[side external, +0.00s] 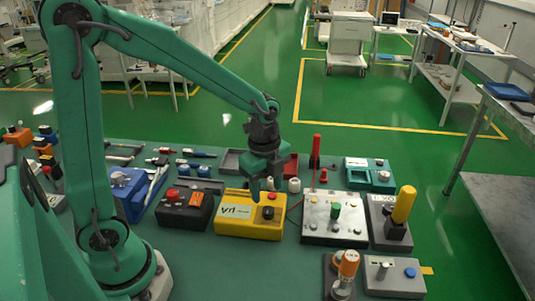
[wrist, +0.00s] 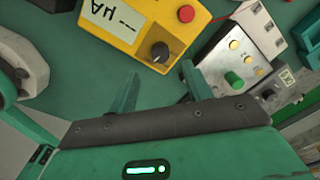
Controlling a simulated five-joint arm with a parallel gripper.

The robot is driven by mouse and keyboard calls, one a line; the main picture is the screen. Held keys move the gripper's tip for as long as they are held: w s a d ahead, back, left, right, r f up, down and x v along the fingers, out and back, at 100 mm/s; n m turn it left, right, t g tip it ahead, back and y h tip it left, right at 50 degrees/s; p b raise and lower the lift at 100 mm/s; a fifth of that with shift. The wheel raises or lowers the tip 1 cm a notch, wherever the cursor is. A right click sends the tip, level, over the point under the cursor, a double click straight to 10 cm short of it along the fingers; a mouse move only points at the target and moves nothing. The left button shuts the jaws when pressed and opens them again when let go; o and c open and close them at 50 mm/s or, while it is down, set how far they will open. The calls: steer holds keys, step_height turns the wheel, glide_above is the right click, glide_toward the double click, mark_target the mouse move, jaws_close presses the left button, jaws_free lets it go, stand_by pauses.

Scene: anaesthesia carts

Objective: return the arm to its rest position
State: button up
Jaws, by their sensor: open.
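My green arm reaches from the left across the table in the side external view. My gripper (side external: 264,190) hangs pointing down above the yellow control box (side external: 235,222), which has a black knob and a red button. In the wrist view my gripper (wrist: 158,84) shows two green fingers spread apart, with only bare green table surface between them. It is open and empty. The yellow box (wrist: 125,35) lies just beyond the fingertips there. I cannot tell the exact height of the fingertips above the box.
A silver panel (side external: 318,232) with a green knob stands right of the yellow box, and a dark box (side external: 185,212) with a red button stands left. A tall yellow handle (side external: 403,206) and a red upright handle (side external: 316,146) rise from the table. Free green table (side external: 250,270) lies in front.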

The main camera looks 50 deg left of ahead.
steer(key=shift+r, duration=0.55)
steer(key=shift+s, duration=0.1)
steer(key=s+a+r+n+t, duration=0.3)
steer(key=s+r+n+t, duration=0.2)
steer(key=s+r+n, duration=0.6)
steer(key=s+n, duration=0.1)
steer(key=n, duration=0.5)
steer(key=shift+r, duration=0.2)
